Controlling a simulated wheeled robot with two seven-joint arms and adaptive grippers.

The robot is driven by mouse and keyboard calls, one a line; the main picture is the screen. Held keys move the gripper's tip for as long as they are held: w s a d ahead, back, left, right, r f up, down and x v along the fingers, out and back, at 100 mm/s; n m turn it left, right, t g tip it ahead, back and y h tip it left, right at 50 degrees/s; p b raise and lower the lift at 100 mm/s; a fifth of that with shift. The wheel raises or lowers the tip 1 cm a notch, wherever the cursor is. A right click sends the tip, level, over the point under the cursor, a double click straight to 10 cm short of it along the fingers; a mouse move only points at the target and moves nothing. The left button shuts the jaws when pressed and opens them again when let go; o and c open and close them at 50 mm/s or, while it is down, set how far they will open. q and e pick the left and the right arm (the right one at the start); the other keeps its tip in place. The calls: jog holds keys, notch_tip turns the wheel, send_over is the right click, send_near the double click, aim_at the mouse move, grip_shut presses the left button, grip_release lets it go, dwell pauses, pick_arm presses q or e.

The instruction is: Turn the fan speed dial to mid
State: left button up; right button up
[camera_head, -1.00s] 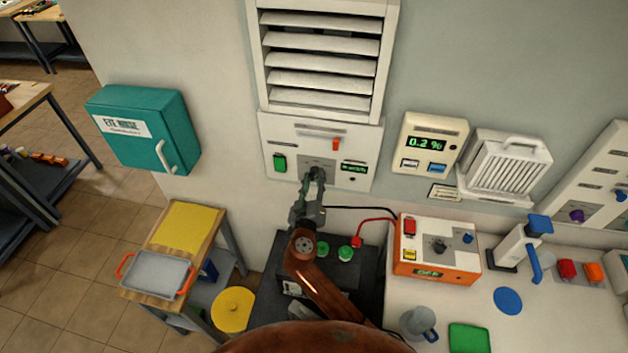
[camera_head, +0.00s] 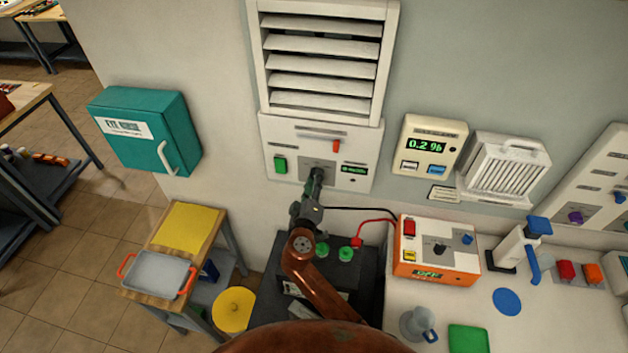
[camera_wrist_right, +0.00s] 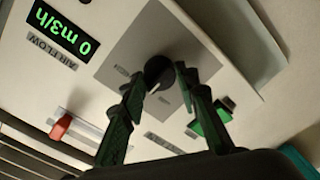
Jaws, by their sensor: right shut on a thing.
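The fan speed dial (camera_wrist_right: 158,72) is a small dark round knob on a grey plate (camera_wrist_right: 135,50) of the white wall panel (camera_head: 275,135) under the louvre. My right gripper (camera_head: 317,176) reaches up to it from below and covers most of it in the head view. In the right wrist view the two green-and-black fingers of my right gripper (camera_wrist_right: 160,79) are shut on the dial, one on each side. The panel's air flow display (camera_wrist_right: 62,32) reads 0 m3/h. My left gripper is not in view.
A green switch (camera_head: 280,164) and a red lever (camera_head: 336,146) sit on the panel near the dial. Below is a dark unit with green caps (camera_head: 345,254) and cables. An orange box (camera_head: 436,262) stands on the bench to the right.

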jog(key=o, duration=1.1)
jog(key=shift+o, duration=0.2)
